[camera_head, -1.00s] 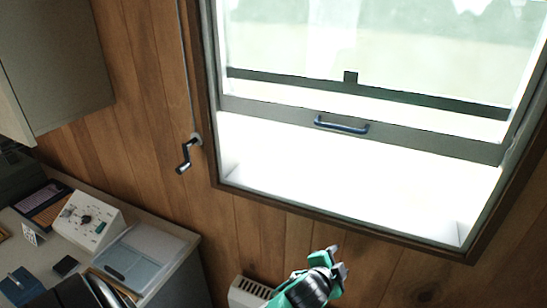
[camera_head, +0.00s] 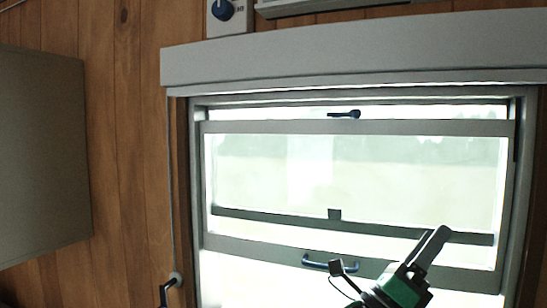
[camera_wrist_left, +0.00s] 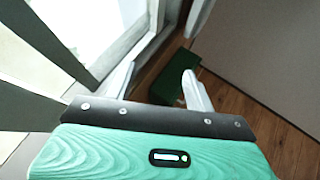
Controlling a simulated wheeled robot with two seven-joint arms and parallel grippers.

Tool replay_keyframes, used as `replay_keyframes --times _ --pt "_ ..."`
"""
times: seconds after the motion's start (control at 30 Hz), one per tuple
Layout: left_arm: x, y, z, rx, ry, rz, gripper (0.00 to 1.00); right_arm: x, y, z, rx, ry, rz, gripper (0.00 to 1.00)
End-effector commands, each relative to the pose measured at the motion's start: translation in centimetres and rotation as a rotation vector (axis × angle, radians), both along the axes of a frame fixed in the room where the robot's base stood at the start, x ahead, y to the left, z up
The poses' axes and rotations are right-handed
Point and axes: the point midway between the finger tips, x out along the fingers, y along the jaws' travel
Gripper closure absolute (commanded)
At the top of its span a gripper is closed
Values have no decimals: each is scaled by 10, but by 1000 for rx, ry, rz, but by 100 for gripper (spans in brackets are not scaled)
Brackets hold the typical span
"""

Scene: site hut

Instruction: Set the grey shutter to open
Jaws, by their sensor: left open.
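A long grey shutter casing (camera_head: 350,52) runs across the wall above the window in the head view. No shutter curtain clearly shows over the glass. A thin rod hangs from the casing's left end to a dark crank handle (camera_head: 168,290), cut off by the bottom edge. My right gripper is out of view.
The window's grey sash (camera_head: 270,247) has a blue pull handle (camera_head: 330,264) close beside my left gripper in the picture. A small dark latch (camera_head: 345,114) is at the top. A grey cabinet (camera_head: 40,160) hangs at left. Bare wood wall lies between cabinet and window.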

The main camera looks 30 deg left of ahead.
Motion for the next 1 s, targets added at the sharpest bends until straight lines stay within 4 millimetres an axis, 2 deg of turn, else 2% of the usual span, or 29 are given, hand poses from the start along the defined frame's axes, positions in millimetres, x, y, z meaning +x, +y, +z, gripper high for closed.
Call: replay_keyframes --times 0.03,0.2,0.5,0.77,0.87,1.0 --pt "-8 -11 21 78 -103 17 46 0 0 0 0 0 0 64" --pt "-35 -47 69 341 -438 93 46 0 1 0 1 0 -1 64" --pt "-72 -98 117 800 -1017 277 46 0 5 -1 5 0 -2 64" --pt "-78 -113 144 1210 -1482 477 46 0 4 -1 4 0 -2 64" --pt "-75 -110 156 1375 -1644 558 46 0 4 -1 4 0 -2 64" --pt "-67 -96 179 1621 -1846 675 46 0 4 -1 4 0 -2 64"
